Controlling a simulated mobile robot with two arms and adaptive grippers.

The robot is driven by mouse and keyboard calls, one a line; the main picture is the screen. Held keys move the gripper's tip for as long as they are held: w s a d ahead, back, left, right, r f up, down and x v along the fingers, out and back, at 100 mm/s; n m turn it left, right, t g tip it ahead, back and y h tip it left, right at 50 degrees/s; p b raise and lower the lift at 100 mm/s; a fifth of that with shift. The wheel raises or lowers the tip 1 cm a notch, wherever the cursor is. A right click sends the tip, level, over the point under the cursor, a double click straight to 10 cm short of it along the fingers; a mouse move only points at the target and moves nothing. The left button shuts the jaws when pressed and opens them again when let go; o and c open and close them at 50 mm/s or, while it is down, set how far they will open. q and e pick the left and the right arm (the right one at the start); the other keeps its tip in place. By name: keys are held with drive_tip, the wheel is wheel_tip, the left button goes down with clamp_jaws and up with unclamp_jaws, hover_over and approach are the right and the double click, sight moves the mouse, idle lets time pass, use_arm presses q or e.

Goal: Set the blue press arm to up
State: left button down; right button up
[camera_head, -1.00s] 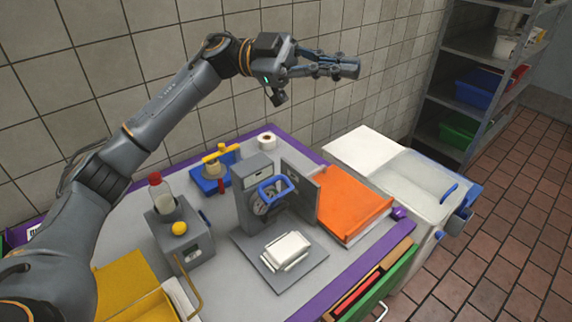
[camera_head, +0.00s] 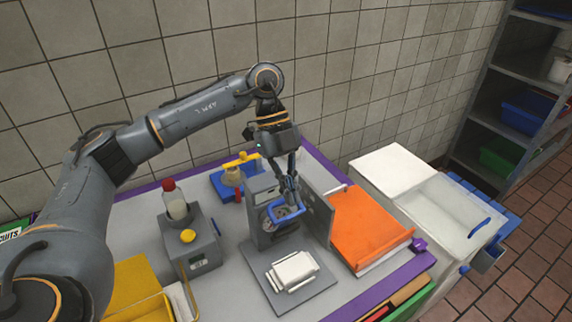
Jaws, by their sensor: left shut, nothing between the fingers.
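A grey machine (camera_head: 262,190) stands on the table with its grey door (camera_head: 318,212) swung open on the right. A blue U-shaped arm (camera_head: 272,214) sticks out from its front, over a round opening. My left gripper (camera_head: 291,203) points down just above and behind this blue arm, close to it. Its fingers are shut with nothing between them. I cannot tell whether they touch the blue arm, and they hide part of it. My right gripper is not in view.
A stack of white slices (camera_head: 294,270) lies on a grey plate in front. An orange-topped box (camera_head: 368,228) stands right. A grey box (camera_head: 190,246) with a bottle and yellow knob stands left. A blue-based device with a yellow bar (camera_head: 235,160) stands behind.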

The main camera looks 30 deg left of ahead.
sight(283, 199)
use_arm(q)
drive_tip(key=f, duration=0.1)
drive_tip(key=f+p, duration=0.2)
drive_tip(key=shift+w+a, duration=0.3)
drive_tip(key=shift+a, duration=0.1)
drive_tip(key=shift+w+a+f+p, duration=0.3)
drive_tip(key=shift+a+p, duration=0.1)
drive_tip(key=shift+a, duration=0.15)
drive_tip(key=shift+w+a+r, duration=0.1)
drive_tip(key=shift+w+a, duration=0.25)
drive_tip(key=shift+a, duration=0.2)
drive_tip(key=shift+w+a+r, duration=0.1)
drive_tip(key=shift+w+a, duration=0.25)
drive_tip(key=shift+a, duration=0.2)
